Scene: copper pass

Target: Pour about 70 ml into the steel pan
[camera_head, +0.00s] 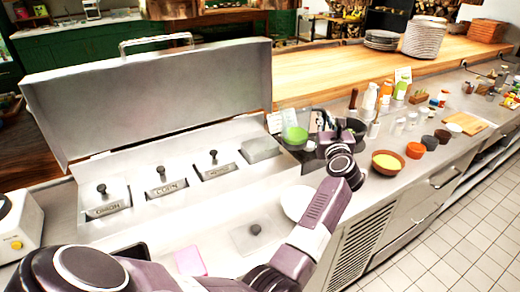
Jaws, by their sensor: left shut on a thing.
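My left arm reaches across the counter from the lower left. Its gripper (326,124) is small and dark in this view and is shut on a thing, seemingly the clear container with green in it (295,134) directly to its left. The fingers' contact is too small to make out. A dark round vessel (357,126) shows just right of the gripper, partly behind my wrist. I cannot tell whether it is the steel pan. My right gripper is not in view.
The steel counter holds lidded inset bins (214,168) under a raised lid (150,95). A white plate (297,201) and pink block (190,262) lie nearer. To the right stand a yellow-filled bowl (387,162), orange bowl (415,150), bottles (385,92) and cutting board (466,122).

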